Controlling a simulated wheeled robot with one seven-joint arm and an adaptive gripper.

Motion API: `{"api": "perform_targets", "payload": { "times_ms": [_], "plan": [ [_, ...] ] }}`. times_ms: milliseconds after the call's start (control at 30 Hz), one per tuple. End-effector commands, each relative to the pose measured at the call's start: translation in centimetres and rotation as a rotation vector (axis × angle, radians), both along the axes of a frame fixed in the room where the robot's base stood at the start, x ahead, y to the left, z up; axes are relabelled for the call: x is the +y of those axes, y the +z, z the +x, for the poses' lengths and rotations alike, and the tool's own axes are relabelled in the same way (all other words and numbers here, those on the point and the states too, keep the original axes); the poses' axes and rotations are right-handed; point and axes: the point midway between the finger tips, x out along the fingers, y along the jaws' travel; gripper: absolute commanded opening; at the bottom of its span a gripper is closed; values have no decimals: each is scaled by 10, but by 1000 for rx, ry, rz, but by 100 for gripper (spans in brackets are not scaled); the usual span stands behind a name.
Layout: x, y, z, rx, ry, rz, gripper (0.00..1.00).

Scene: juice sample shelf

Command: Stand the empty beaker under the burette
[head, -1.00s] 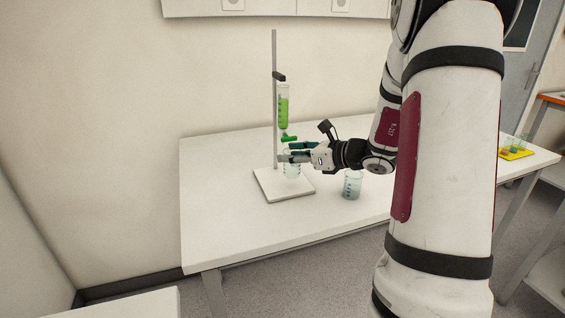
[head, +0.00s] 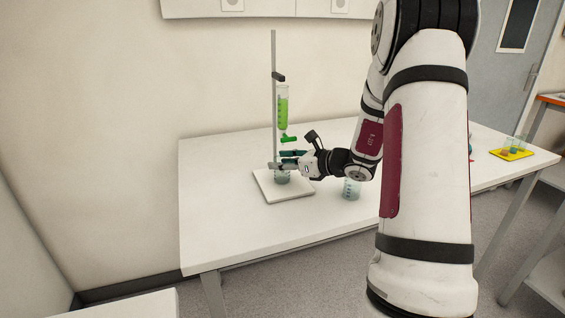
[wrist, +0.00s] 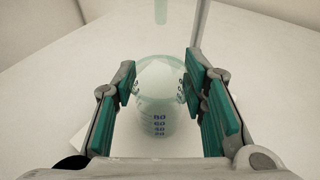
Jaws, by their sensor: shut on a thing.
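A clear beaker (head: 281,178) with blue scale marks is over the white stand plate (head: 297,193), below the burette (head: 283,110) with its green liquid and green tap. My gripper (head: 283,160) reaches in from the right and is shut on this beaker near its rim. In the wrist view the beaker (wrist: 156,122) looks empty and upright between the green finger pads of my gripper (wrist: 158,88). Its bottom looks at or very near the plate; I cannot tell if it touches.
A second beaker (head: 352,188) stands on the white table (head: 235,220), right of the stand plate. The metal stand rod (head: 274,60) rises behind the held beaker. A yellow tray (head: 511,154) with small vessels is at the far right. The table's front left is clear.

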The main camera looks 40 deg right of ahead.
Motion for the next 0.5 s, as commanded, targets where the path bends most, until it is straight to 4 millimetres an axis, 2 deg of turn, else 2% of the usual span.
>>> {"api": "perform_targets", "payload": {
  "times_ms": [33, 67, 133, 500],
  "plan": [
    [0, -3, 0, 0, 0, 0, 9],
    [0, -2, 0, 0, 0, 0, 44],
    [0, -2, 0, 0, 0, 0, 59],
    [0, 1, 0, 0, 0, 0, 59]
  ]
}}
